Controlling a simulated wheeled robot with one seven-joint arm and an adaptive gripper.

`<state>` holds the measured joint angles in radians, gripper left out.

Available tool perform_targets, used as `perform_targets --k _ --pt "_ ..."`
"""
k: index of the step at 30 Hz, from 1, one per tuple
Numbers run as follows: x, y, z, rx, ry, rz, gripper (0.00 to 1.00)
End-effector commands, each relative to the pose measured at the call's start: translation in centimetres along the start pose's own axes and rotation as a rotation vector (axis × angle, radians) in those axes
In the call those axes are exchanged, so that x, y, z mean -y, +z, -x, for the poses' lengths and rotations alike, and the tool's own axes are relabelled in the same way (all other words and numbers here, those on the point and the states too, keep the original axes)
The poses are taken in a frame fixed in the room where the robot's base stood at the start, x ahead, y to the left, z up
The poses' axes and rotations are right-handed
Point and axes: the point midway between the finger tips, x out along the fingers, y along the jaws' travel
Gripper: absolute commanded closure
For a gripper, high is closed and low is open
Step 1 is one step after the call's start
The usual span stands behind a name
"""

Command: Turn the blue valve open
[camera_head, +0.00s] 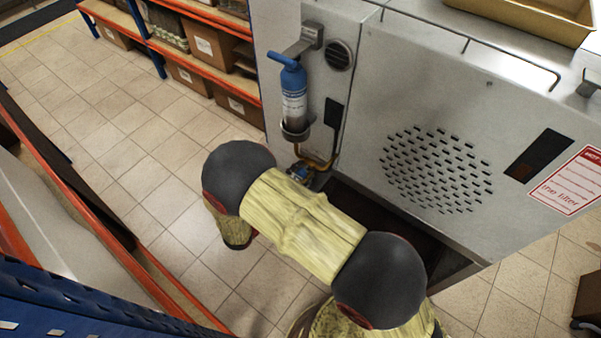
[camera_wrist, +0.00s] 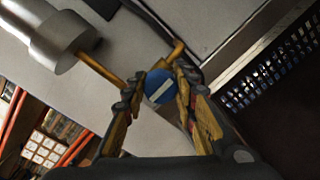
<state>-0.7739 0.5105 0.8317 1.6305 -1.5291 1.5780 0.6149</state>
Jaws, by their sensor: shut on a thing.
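The blue valve (camera_wrist: 160,87) is a round blue knob with a white bar across its face, in the middle of the wrist view. The bar slants from lower left to upper right. A brass pipe (camera_wrist: 105,70) comes to the valve from the upper left, and brass shows beyond it at upper right. My gripper (camera_wrist: 158,93) is shut on the knob, one yellow-and-black finger at each side. In the head view, only a small bit of the valve and gripper area shows beyond my arm, below the blue-topped filter cylinder (camera_head: 293,90).
The grey machine cabinet (camera_head: 370,80) stands right of the valve, with a perforated grille (camera_head: 435,172) and a dark opening below. Orange-edged shelves (camera_head: 205,65) with boxes stand behind at left. Tiled floor (camera_head: 120,150) is clear between the shelves and the cabinet.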

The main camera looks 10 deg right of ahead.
Motion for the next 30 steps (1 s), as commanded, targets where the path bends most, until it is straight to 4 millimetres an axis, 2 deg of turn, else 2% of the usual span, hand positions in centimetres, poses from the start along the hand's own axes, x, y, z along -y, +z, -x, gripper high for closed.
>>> perform_targets --k 11,30 --pt "-0.02 0.07 0.0 0.005 0.005 0.12 0.97" --pt "-0.1 0.09 0.01 0.028 0.028 0.698 0.97"
